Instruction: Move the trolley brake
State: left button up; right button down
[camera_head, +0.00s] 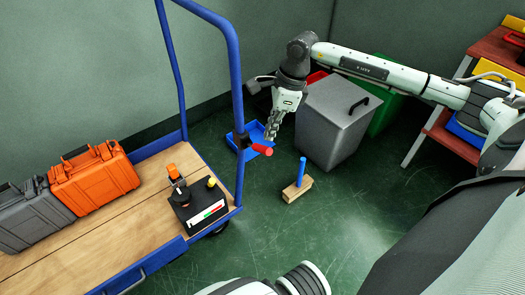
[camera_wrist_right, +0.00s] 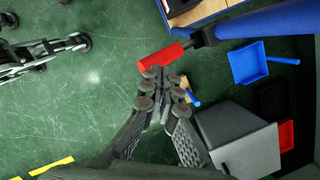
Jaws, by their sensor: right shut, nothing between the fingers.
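The trolley (camera_head: 152,229) has a wooden deck and a tall blue tube frame. Its brake lever has a red handle (camera_head: 262,149) that sticks out to the right from the frame's near post. The red handle also shows in the right wrist view (camera_wrist_right: 158,58), joined by a dark link to the blue tube (camera_wrist_right: 265,22). My right gripper (camera_head: 271,137) points down, just above and beside the red handle in the head view. In the wrist view its fingertips (camera_wrist_right: 158,74) are together and empty, close to the handle; whether they touch it I cannot tell. My left gripper is not in view.
An orange case (camera_head: 95,179), a grey case (camera_head: 30,218) and a black device (camera_head: 198,203) sit on the deck. A grey bin (camera_head: 335,120), a blue dustpan (camera_head: 256,132) and a brush (camera_head: 297,190) stand on the green floor. Floor right of the brush is clear.

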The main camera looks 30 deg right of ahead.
aim_at(267, 152)
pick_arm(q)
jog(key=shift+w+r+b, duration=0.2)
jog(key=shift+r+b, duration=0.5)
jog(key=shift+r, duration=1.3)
pick_arm(e)
jog(key=shift+x, duration=1.85)
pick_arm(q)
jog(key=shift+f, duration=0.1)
pick_arm(e)
jog(key=b+x, duration=0.2)
jog(key=x, duration=0.1)
jog(key=d+b+x, duration=0.1)
jog(key=b, duration=0.1)
jog(key=shift+s+f, duration=0.2)
jog(key=shift+f, duration=0.1)
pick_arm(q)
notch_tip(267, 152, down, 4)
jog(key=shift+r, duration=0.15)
pick_arm(e)
jog(key=shift+r, duration=0.1)
jog(key=shift+s+d+r, duration=0.25)
jog(key=shift+s+d, duration=0.15)
jog(key=shift+d, duration=0.2)
jog(key=shift+s+d+r, duration=0.25)
jog(key=shift+s+d, duration=0.15)
jog(key=shift+d, duration=0.2)
